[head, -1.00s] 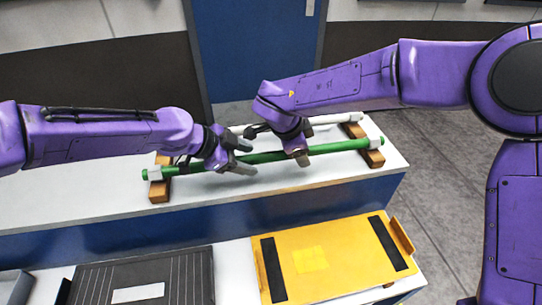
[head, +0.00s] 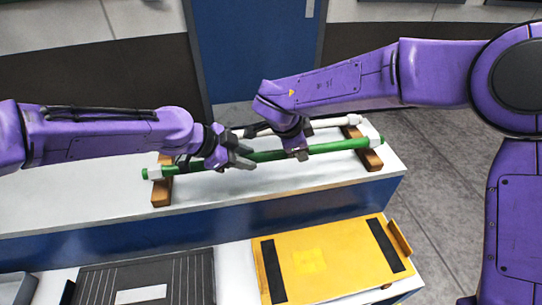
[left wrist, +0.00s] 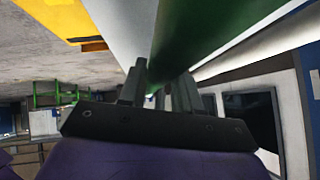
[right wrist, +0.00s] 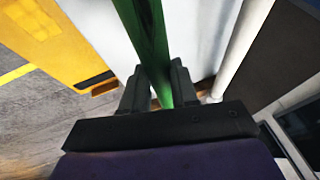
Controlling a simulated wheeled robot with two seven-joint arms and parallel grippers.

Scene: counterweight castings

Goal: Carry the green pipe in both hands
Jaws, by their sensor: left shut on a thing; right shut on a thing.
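The green pipe (head: 335,146) lies across two wooden supports, one near each end (head: 161,188) (head: 371,157), on the white counter. It has pale fittings near its ends. My left gripper (head: 243,158) is shut on the pipe left of its middle; the pipe also shows between the fingers in the left wrist view (left wrist: 215,30). My right gripper (head: 301,153) is shut on the pipe right of its middle, and the pipe runs between its fingers in the right wrist view (right wrist: 147,40). The fingers hide short stretches of it.
A white pipe (head: 335,122) lies behind the green one on the same supports. In front, a lower surface carries a yellow case (head: 330,262) and a dark ribbed case (head: 185,270). The white counter (head: 90,205) is clear on the left. A blue door stands behind.

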